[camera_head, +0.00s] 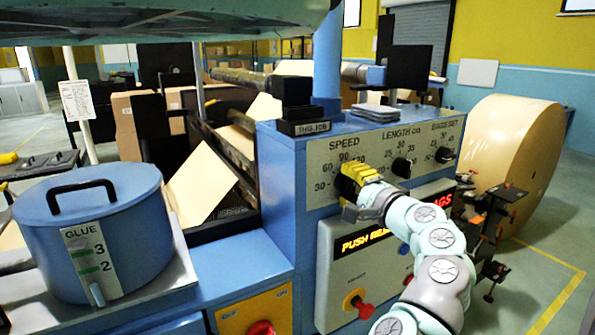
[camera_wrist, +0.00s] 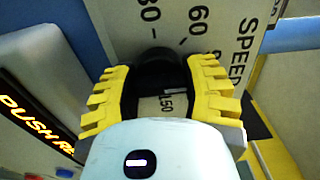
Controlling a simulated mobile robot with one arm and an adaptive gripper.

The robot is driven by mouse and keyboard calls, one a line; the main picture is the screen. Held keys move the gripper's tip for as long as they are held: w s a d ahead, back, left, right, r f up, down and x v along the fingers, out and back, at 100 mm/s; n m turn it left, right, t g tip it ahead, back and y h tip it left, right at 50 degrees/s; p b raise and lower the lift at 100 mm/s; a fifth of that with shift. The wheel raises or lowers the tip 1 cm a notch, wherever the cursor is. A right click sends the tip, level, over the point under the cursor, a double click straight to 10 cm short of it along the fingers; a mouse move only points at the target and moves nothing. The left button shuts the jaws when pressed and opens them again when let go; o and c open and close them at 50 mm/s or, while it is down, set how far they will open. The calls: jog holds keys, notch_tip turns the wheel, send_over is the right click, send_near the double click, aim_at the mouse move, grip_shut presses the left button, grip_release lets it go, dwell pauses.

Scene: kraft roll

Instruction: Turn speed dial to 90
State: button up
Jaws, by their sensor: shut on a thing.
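The speed dial is a black knob (camera_wrist: 158,72) on the grey panel, under the printed word SPEED (camera_head: 344,143). The scale around it shows 30, 60 and 90 in the head view. The wrist view shows 30, 60 and 150. My gripper (camera_head: 352,182) has yellow ribbed fingers and is shut on the knob. In the wrist view the fingers (camera_wrist: 161,70) sit on either side of it. The gripper hides most of the knob in the head view, and I cannot tell which number its mark points at.
The LENGTH dial (camera_head: 402,167) and BAGS SET dial (camera_head: 444,155) are to the right of the speed dial. A blue glue pot (camera_head: 95,235) stands at left, a large kraft roll (camera_head: 510,150) at right.

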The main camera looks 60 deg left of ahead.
jog(key=shift+w, duration=0.1)
dwell(0.3)
jog(key=o, duration=1.2)
jog(key=shift+d, duration=0.1)
jog(key=s+d, duration=0.1)
jog(key=d, duration=1.1)
jog(key=shift+a, duration=0.1)
